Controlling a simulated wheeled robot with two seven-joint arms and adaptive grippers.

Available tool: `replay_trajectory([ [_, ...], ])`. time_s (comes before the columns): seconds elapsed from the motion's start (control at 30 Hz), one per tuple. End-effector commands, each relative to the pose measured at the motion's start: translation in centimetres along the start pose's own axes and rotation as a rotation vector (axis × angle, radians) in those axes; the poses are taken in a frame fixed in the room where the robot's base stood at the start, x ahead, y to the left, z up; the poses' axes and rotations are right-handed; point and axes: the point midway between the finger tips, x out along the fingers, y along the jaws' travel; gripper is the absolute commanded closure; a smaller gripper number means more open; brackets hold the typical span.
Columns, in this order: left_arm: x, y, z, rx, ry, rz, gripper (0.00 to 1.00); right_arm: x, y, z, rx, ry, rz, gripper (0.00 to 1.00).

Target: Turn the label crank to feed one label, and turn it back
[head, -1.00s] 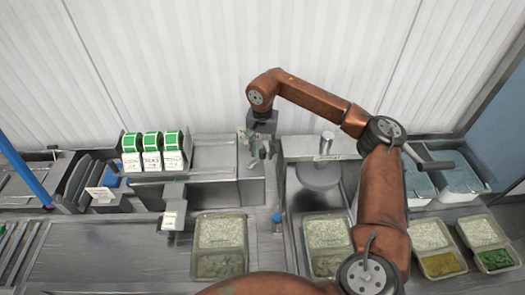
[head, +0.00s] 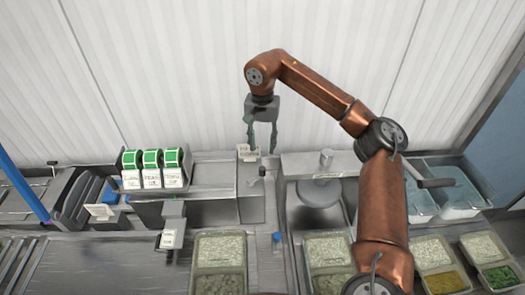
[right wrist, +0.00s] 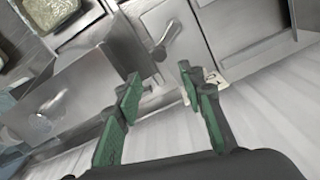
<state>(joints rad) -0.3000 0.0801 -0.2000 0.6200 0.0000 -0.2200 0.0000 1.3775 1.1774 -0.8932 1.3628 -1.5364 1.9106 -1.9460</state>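The label crank (head: 262,173) is a small grey handle on the front of the grey metal housing (head: 251,207). In the right wrist view the crank (right wrist: 168,36) shows as a lever on a round hub, beyond the fingertips and apart from them. My right gripper (head: 261,150) hangs just above and behind the crank. In the right wrist view its green-padded fingers (right wrist: 160,84) are spread with nothing between them. A printed white label (head: 170,239) sits on the small grey stand left of the housing. My left gripper is not in view.
Three green-and-white label rolls (head: 152,168) stand left of the housing. A small white sign (head: 248,152) is beside the right fingers. The wall behind is clear.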

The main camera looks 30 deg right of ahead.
Motion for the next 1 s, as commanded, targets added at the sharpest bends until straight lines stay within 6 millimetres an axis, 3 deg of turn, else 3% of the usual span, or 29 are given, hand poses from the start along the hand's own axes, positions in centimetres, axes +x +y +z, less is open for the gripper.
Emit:
replay_trajectory([
  [0.37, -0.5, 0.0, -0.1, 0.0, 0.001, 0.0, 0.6, -0.1, 0.0, 0.0, 0.028, -0.001, 0.002, 0.64],
  [0.47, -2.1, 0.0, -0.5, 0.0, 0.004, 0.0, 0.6, 0.1, 0.0, 0.0, 0.146, -0.002, 0.004, 0.64],
  [0.7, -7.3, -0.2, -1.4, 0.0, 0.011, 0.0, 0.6, 2.0, 0.0, -0.1, 0.642, -0.001, 0.006, 0.64],
  [0.83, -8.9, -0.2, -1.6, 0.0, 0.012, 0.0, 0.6, 3.1, 0.1, 0.0, 0.844, -0.001, 0.003, 0.64],
  [1.0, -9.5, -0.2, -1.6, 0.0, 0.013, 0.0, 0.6, 4.3, 0.2, 0.1, 0.955, 0.0, 0.003, 0.64],
])
